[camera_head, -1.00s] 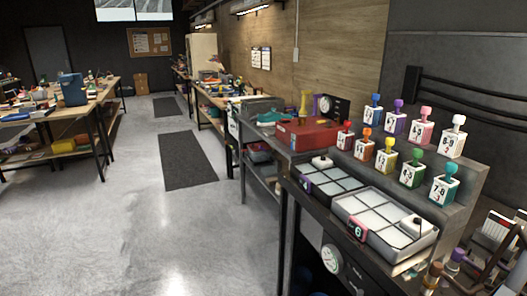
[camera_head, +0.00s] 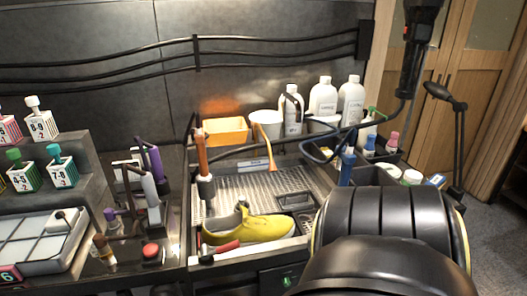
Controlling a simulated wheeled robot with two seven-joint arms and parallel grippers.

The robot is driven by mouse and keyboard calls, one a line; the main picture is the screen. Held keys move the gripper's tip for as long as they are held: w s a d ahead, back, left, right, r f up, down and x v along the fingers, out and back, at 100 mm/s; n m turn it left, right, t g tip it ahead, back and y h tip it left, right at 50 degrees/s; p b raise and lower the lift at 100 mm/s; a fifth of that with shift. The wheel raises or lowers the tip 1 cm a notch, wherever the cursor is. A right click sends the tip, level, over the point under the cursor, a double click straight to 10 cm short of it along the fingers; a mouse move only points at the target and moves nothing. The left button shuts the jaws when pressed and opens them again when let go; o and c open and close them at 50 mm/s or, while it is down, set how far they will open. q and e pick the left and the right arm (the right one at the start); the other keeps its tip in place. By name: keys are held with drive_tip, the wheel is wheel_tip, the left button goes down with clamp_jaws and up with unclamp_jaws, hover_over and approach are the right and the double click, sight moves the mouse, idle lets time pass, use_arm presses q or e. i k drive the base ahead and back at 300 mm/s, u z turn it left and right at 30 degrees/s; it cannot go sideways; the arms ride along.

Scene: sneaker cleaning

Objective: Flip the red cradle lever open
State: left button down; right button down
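A yellow shoe (camera_head: 250,229) lies in a metal-floored wash station (camera_head: 228,186) in the middle of the head view. A red handle with a pale end (camera_head: 227,247) lies low along the front of the shoe, near the station's front edge. It looks like the red cradle lever, but the cradle itself is not clearly visible under the shoe. I cannot tell the lever's exact position. Neither gripper is in view.
A large black ribbed rounded shape (camera_head: 385,228) covers the lower right. An orange bin (camera_head: 226,131) and white bottles (camera_head: 323,97) stand behind. An upright orange-brown handle (camera_head: 202,152) stands left of the shoe. A red button (camera_head: 151,251) sits farther left.

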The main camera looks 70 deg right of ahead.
sight(205, 255)
drive_tip(key=z, duration=1.7)
